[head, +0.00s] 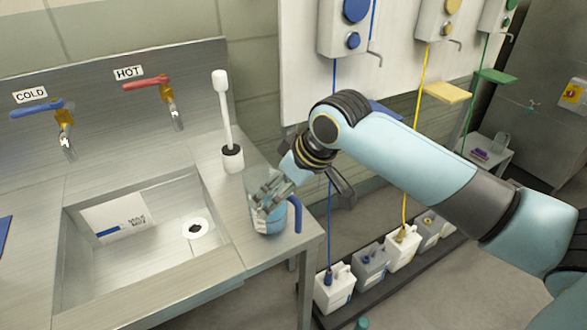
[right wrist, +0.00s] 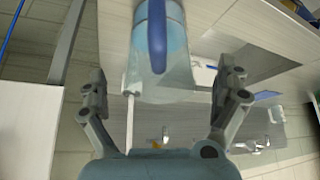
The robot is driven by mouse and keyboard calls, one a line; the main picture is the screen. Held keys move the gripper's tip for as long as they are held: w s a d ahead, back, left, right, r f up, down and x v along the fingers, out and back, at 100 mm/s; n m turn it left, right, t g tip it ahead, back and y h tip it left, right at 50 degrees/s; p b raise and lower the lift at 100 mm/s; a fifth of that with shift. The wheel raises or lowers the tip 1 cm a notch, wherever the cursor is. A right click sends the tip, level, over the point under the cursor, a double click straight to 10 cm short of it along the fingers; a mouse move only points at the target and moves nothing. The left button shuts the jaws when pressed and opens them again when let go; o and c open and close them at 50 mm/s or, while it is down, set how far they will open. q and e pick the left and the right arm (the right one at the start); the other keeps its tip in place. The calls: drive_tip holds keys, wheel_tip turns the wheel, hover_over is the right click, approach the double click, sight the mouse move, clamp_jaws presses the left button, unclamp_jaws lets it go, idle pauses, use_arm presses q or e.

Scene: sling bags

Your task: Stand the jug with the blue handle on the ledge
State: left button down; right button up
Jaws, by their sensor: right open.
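The clear jug with the blue handle (head: 271,225) stands upright on the steel counter, right of the sink, with blue at its lower part. Its handle (head: 297,213) faces right. My right gripper (head: 268,198) is open at the jug and overlaps its upper part. In the right wrist view the jug (right wrist: 160,80) lies ahead, between the spread fingers (right wrist: 165,92), with a gap at each side. Small blue (head: 385,111), yellow (head: 447,93) and green (head: 495,76) ledges stick out below the wall dispensers. The blue one is partly behind my arm. My left gripper is not in view.
A white brush in a holder (head: 232,158) stands behind the jug. The sink basin (head: 85,270) is to the left, below the cold (head: 62,125) and hot taps (head: 170,100). Several canisters (head: 335,287) stand in a low floor rack on the right.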

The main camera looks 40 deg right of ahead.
drive_tip(key=v, duration=0.8)
drive_tip(key=shift+r, duration=0.15)
drive_tip(key=s+a+f+m+g+h, duration=0.1)
drive_tip(key=s+a, duration=0.2)
drive_tip(key=s, duration=0.5)
drive_tip(key=s+a+f+g+h, duration=0.1)
drive_tip(key=s+a, duration=0.1)
drive_tip(key=s, duration=0.6)
wheel_tip(320, 180, down, 37)
drive_tip(key=s+d+g+b, duration=0.2)
drive_tip(key=d+b, duration=0.1)
drive_tip(key=b, duration=0.7)
drive_tip(key=s+f+b, duration=0.4)
drive_tip(key=s+f, duration=0.5)
drive_tip(key=f, duration=0.3)
drive_tip(key=s+f+g+b, duration=0.1)
drive_tip(key=s+f+b, duration=0.3)
drive_tip(key=s+f, duration=0.5)
wheel_tip(320, 180, down, 4)
drive_tip(key=shift+s+d+r+m+b, duration=0.15)
drive_tip(key=shift+d+r+m+b, duration=0.05)
drive_tip(key=shift+d+m+b, duration=0.15)
